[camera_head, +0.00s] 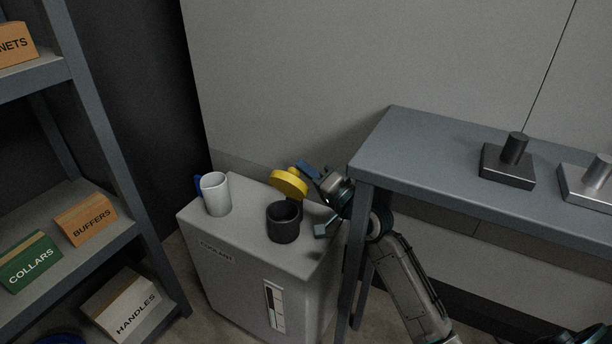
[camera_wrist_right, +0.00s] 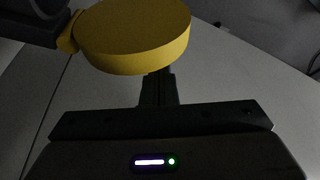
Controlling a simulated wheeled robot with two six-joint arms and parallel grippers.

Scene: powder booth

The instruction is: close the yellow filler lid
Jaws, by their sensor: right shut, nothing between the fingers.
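The yellow filler lid (camera_head: 289,183) stands open on the grey coolant tank, tilted beside and behind the dark round filler neck (camera_head: 284,222). The neck's mouth is uncovered. In the right wrist view the yellow lid (camera_wrist_right: 135,35) is large at the top, with its hinge tab at its left and part of the dark neck (camera_wrist_right: 30,25) at the upper left. My right gripper (camera_head: 308,171) is shut and empty, close to the right of the lid. In the wrist view its fingers (camera_wrist_right: 157,88) end close to or under the lid's edge; contact is unclear. My left gripper is not in view.
A pale cup (camera_head: 215,194) stands on the tank (camera_head: 240,240) left of the neck. A grey table (camera_head: 430,160) with metal blocks is at the right, close to my right arm. A shelf (camera_head: 110,215) with labelled boxes is at the left. A wall stands behind the tank.

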